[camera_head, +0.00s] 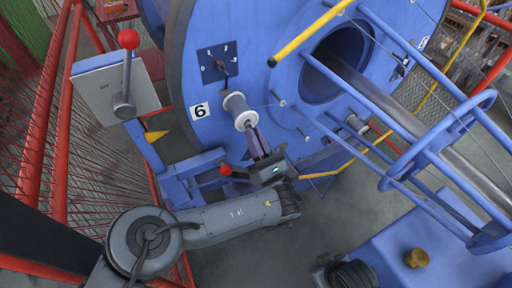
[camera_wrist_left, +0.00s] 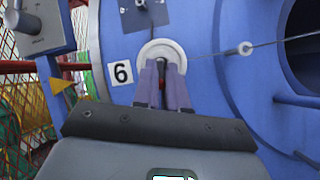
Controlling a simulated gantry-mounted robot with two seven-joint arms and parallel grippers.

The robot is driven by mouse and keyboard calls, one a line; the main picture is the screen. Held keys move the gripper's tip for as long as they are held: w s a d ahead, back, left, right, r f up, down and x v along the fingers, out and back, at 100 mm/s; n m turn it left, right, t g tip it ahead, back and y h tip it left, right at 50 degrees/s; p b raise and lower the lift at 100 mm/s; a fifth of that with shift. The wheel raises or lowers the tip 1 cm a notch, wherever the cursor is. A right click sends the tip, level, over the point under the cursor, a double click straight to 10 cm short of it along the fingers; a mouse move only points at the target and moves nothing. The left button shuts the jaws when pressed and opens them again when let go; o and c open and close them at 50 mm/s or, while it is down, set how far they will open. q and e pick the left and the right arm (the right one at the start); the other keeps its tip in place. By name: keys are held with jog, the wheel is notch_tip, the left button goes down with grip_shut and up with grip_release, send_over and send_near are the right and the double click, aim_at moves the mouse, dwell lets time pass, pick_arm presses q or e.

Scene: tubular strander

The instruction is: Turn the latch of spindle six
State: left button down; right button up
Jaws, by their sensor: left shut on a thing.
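My left gripper (camera_head: 251,128) reaches the spool's near end. In the left wrist view its two purple-grey fingers (camera_wrist_left: 163,68) are shut on a small dark latch (camera_wrist_left: 162,72) with a touch of red, at the flange's middle. The fingers hide most of the latch, so its angle is hard to tell. My right gripper is not in view.
A dark numbered plate (camera_head: 217,62) with a small lever sits above the spool. Yellow rails (camera_head: 310,32) and a blue tubular cage (camera_head: 430,150) occupy the right.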

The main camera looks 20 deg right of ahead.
pick_arm(q)
jog(key=shift+w+f+t+b, duration=0.1)
jog(key=shift+f+t+b, duration=0.1)
jog(key=shift+t+b, duration=0.25)
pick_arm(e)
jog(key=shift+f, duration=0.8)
pick_arm(q)
jog(key=c, duration=1.2)
grip_release()
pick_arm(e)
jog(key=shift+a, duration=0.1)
